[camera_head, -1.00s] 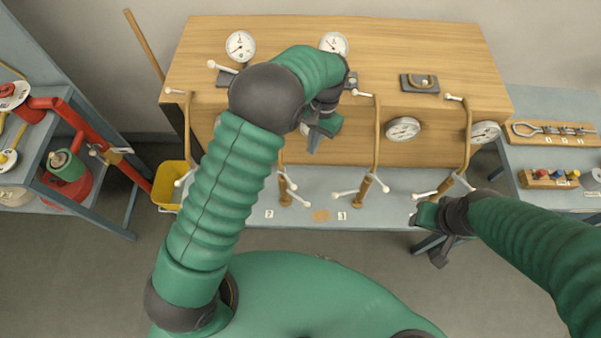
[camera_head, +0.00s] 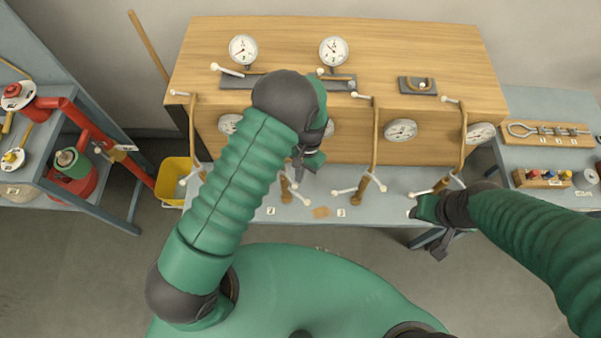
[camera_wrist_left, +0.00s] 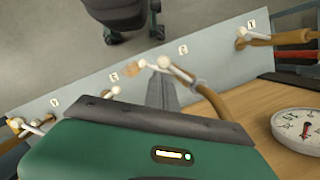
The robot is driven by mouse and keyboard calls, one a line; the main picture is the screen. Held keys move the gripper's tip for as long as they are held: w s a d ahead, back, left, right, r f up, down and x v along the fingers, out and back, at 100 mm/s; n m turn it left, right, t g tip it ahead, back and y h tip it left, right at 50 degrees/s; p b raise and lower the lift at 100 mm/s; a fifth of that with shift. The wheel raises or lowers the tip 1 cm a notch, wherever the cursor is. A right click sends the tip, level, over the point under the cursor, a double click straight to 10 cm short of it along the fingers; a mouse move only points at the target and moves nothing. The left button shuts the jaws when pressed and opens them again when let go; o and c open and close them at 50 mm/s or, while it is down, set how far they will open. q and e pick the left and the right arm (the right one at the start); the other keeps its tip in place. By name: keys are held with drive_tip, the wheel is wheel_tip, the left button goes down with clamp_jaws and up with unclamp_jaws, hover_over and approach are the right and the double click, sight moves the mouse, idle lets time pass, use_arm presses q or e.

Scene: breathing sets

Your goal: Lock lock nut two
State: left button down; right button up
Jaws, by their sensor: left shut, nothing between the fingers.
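Brass fittings with white-tipped levers stand along the grey lower bench. The one beside the label I read as 2 (camera_head: 271,211) is a brass fitting (camera_head: 286,190), partly hidden by my left arm. In the left wrist view a white-knobbed lever (camera_wrist_left: 175,68) with a brown pipe sits close to the fingertips. My left gripper (camera_head: 304,168) is shut and empty, pointing down above that fitting; its grey fingers (camera_wrist_left: 161,92) show in the wrist view. I cannot tell whether they touch the lever. My right gripper (camera_head: 425,222) hangs at the bench's front edge; its opening is unclear.
A wooden cabinet (camera_head: 400,50) with gauges and brown pipes stands behind the bench. Another brass fitting (camera_head: 366,187) stands to the right of my left gripper. A yellow bucket (camera_head: 174,180) and a red-pipe stand (camera_head: 85,130) are at left. A side table (camera_head: 560,100) is at right.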

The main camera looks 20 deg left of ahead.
use_arm(q)
drive_tip(key=shift+s+m, duration=0.3)
drive_tip(key=shift+m, duration=0.2)
drive_tip(key=m, duration=0.1)
drive_tip(key=s+m, duration=0.1)
drive_tip(key=shift+s+a+m+y, duration=0.15)
drive_tip(key=shift+a+m+y, duration=0.15)
drive_tip(key=shift+a, duration=0.05)
drive_tip(key=s+a+m, duration=0.1)
drive_tip(key=m, duration=0.2)
drive_tip(key=s+a+m+t, duration=0.1)
drive_tip(key=a+m, duration=0.1)
drive_tip(key=m, duration=0.1)
drive_tip(key=s+a+m+t+y, duration=0.1)
drive_tip(key=a+m, duration=0.1)
drive_tip(key=m, duration=0.1)
drive_tip(key=shift+p, duration=0.35)
drive_tip(key=shift+a, duration=0.1)
idle(0.5)
